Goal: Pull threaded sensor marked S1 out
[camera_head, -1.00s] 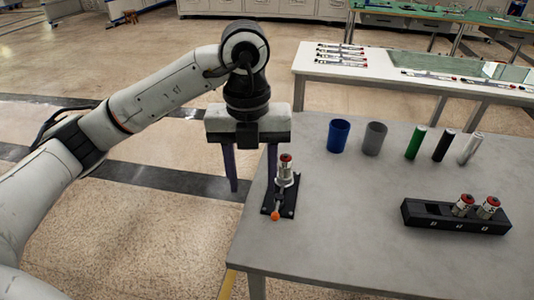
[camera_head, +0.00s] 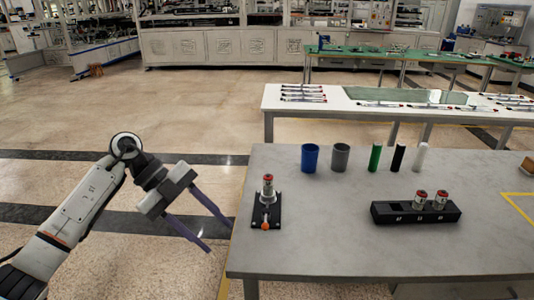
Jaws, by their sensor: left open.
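A threaded sensor (camera_head: 268,186) with a silver body and red top stands upright in a black fixture (camera_head: 258,213) with an orange knob, at the left of the grey table. Two similar sensors, one at the left (camera_head: 420,199) and one at the right (camera_head: 440,199), stand in a black rack (camera_head: 388,213). The rack's left slot looks empty. The markings are too small to read, so I cannot tell which sensor is S1. My left gripper (camera_head: 218,238) is open and empty, off the table's left edge, apart from the fixture. My right gripper is not in view.
A blue cup (camera_head: 310,157), a grey cup (camera_head: 340,157) and green (camera_head: 374,157), black (camera_head: 398,158) and white (camera_head: 420,157) cylinders stand along the back of the grey table (camera_head: 330,240). Its front is clear. A white table (camera_head: 275,103) stands behind.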

